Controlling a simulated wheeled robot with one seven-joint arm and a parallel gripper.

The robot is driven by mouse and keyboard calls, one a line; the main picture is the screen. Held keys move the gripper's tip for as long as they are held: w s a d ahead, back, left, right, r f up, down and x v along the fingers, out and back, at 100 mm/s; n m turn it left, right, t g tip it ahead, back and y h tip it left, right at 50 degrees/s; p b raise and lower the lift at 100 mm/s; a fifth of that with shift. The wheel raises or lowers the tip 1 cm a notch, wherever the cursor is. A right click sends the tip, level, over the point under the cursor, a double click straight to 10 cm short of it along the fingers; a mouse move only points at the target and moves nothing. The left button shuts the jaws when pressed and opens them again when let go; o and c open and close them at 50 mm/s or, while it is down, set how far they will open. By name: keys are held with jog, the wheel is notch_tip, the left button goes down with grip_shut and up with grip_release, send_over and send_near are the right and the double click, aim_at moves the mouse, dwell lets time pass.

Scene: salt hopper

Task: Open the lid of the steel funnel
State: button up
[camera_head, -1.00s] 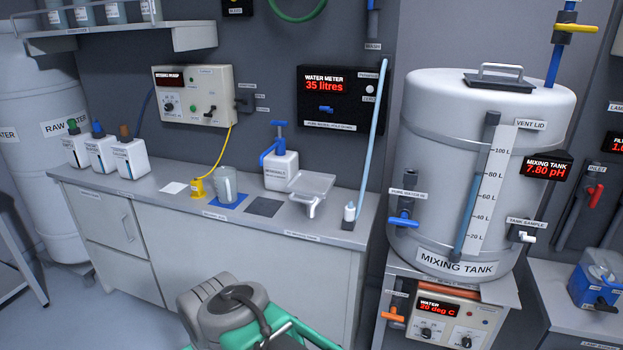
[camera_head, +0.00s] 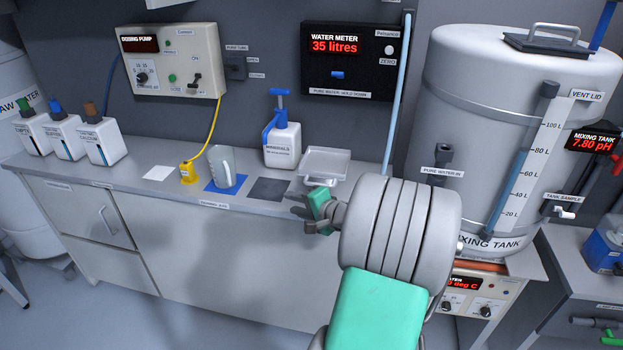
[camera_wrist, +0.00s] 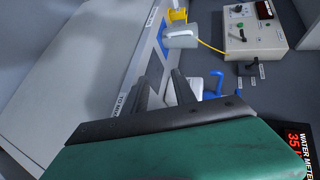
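A flat, square steel lid or pan (camera_head: 325,163) with a pale handle at its front sits on the counter, right of the dark square mat. I take it as the steel funnel's lid; it lies flat, and no funnel body shows below it. My gripper (camera_head: 300,211) is in front of the counter edge, just left of and below that handle, apart from it. In the wrist view my two dark fingers (camera_wrist: 167,88) stand apart with nothing between them, so it is open. I cannot make out the lid in the wrist view.
A white pump bottle (camera_head: 282,146) stands left of the lid, and a grey jug (camera_head: 222,166) sits on a blue mat. A light-blue tube (camera_head: 402,80) rises at the right. The mixing tank (camera_head: 480,110) stands behind my arm.

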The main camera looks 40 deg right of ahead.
aim_at(324, 168)
jog(key=s+d+r+m+t+h, duration=0.2)
jog(key=s+d+m, duration=0.2)
jog(key=d, duration=0.4)
jog(key=p+x, duration=0.1)
jog(key=x, duration=0.7)
jog(key=shift+d+r+m+h+p, duration=0.25)
jog(key=shift+m+h+p, duration=0.05)
jog(key=shift+m+h, duration=0.1)
jog(key=shift+c, duration=0.3)
jog(key=shift+f, duration=0.15)
grip_shut()
